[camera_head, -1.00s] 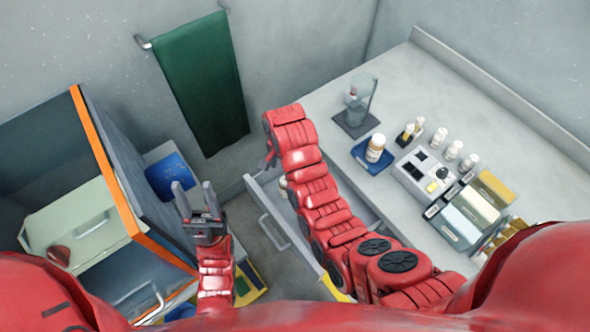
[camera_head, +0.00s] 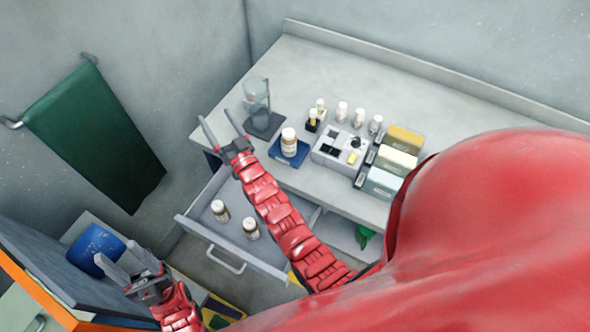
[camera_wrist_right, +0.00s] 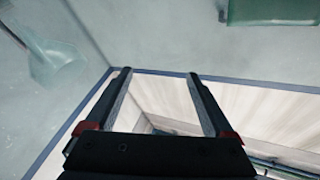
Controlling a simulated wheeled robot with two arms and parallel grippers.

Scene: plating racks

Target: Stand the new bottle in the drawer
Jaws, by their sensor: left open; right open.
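A white-capped bottle with a pale label (camera_head: 289,141) stands upright on a small blue tray (camera_head: 286,158) on the counter. The drawer (camera_head: 197,213) is pulled out below the counter. Two similar bottles stand upright inside it, one toward the left (camera_head: 219,211) and one toward the front (camera_head: 251,228). My right gripper (camera_head: 216,116) is open and empty, left of the tray bottle and apart from it. The right wrist view shows its spread fingers (camera_wrist_right: 160,75) with nothing between. My right arm crosses over the drawer and hides part of it. My left gripper (camera_head: 115,252) is open and empty at lower left.
A clear glass vessel on a dark base (camera_head: 264,124) stands close to my right gripper. Several small bottles, a grey block holder (camera_head: 340,148) and boxes (camera_head: 395,160) stand to the right. A green towel (camera_head: 95,135) hangs on the wall. The back counter is clear.

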